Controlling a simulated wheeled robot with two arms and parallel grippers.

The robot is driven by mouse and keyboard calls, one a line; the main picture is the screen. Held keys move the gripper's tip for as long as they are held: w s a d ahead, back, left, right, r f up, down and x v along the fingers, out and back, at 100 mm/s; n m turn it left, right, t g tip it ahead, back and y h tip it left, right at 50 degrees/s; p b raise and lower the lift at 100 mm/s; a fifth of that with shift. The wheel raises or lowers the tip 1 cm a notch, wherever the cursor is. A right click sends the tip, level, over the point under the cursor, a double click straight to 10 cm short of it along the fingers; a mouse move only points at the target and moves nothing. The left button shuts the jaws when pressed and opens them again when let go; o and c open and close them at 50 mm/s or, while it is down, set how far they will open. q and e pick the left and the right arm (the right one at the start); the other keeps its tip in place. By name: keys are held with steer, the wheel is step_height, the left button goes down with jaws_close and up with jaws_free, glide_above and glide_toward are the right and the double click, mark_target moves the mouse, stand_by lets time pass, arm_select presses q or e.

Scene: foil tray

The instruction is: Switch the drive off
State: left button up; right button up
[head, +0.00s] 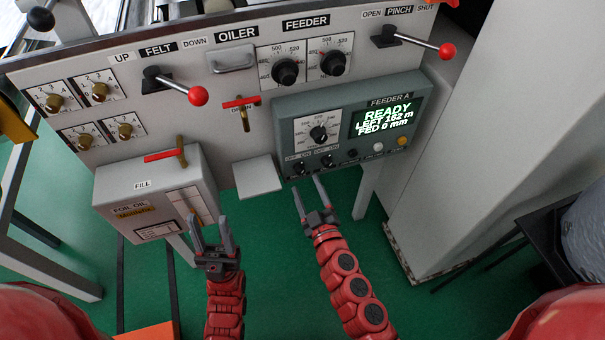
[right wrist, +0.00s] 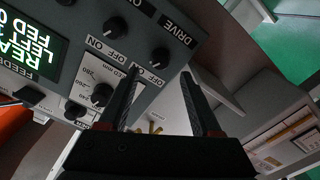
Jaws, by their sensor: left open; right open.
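The drive switch is a small black knob (head: 299,168) at the lower left of the grey feeder control box (head: 290,118), under an OFF ON label. In the right wrist view the picture is upside down; the drive knob (right wrist: 160,57) sits beside a black DRIVE label (right wrist: 178,30). Which way it points is too small to tell. My right gripper (head: 307,182) is open and empty just below the knob, apart from it; in the right wrist view its fingers (right wrist: 160,78) spread either side of the knob's line. My left gripper (head: 209,221) is open and empty, lower left.
A second OFF ON knob (head: 328,161) is close right of the drive knob. The screen (head: 382,117) reads READY. A grey shelf (head: 257,177) juts out left of the box. The foil oil box (head: 150,190) stands behind my left gripper. Red-knobbed levers stick out above.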

mark_target(301, 173)
steer(key=shift+x, duration=2.25)
jaws_close()
